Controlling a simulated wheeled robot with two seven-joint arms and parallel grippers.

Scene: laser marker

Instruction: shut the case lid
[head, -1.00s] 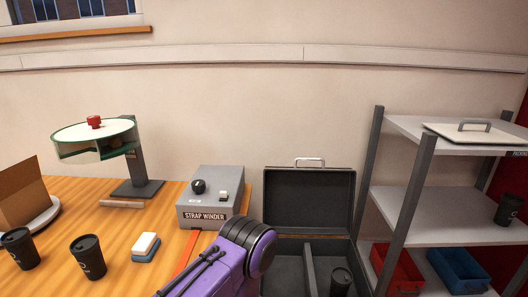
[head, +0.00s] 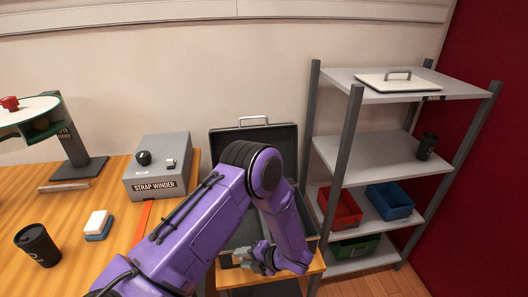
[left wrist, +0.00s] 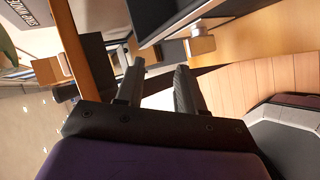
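The dark grey case stands open at the table's right end in the head view. Its lid (head: 228,141) is upright at the back, with a light handle (head: 253,120) on its top edge. My purple left arm covers much of the lid and base. My left gripper (head: 250,257) is low at the front of the case, clear of the lid. In the left wrist view its two fingers (left wrist: 158,70) stand apart with nothing visibly held between them. A dark panel with a pale edge (left wrist: 165,18), likely part of the case, shows beyond the fingertips. My right gripper is not in view.
A strap winder (head: 158,168) stands left of the case. A sponge-like block (head: 97,224) and a black cup (head: 38,244) are farther left. A grey shelf rack (head: 365,147) with red (head: 340,208) and blue (head: 389,201) bins stands close on the right.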

